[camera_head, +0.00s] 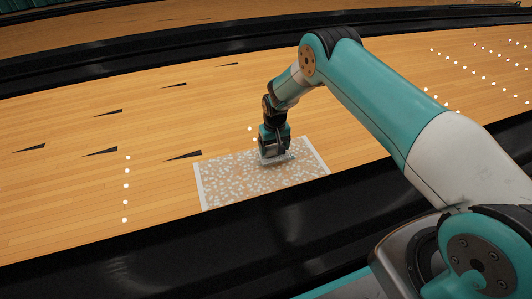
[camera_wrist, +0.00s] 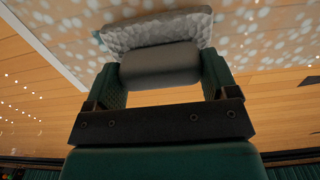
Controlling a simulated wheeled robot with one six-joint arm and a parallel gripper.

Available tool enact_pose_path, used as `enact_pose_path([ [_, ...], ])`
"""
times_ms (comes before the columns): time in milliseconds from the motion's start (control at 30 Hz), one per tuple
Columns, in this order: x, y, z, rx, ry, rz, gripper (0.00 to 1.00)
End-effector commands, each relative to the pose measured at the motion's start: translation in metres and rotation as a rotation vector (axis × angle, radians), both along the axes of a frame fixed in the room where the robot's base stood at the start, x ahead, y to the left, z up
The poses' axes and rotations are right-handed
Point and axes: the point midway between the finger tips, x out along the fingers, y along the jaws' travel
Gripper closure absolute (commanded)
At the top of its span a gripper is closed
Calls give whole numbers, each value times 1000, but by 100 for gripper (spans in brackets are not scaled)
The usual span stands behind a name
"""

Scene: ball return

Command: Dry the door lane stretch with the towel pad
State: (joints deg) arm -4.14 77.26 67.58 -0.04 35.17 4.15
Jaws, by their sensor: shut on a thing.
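The lane stretch (camera_head: 225,182) is a pale patch covered in whitish drops, with white strips at its left and right ends. It lies on the wooden lane near the black gutter, and its spotted surface shows in the wrist view (camera_wrist: 255,30). My gripper (camera_head: 272,152) is over the upper right part of the patch, pointing down. In the wrist view its two fingers (camera_wrist: 162,85) are shut on the grey handle of the towel pad (camera_wrist: 155,32). The pad is light grey and looks to be at the lane surface; whether it touches is hard to tell.
A black gutter (camera_head: 180,248) runs along the near side of the lane, and another dark divider (camera_head: 150,53) runs along the far side. Dark arrow marks and white dots are flat on the wood (camera_head: 60,185). The lane left of the patch is clear.

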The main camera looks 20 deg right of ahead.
Motion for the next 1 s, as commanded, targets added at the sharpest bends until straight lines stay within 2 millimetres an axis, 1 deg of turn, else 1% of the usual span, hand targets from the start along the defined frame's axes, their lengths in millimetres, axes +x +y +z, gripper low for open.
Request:
enact_pose_path([
  [33, 3, -7, -2, 0, -3, -3, 39],
  [200, 11, -27, -2, 0, -3, -3, 39],
  [1000, 47, -119, -3, 0, -3, -2, 39],
])
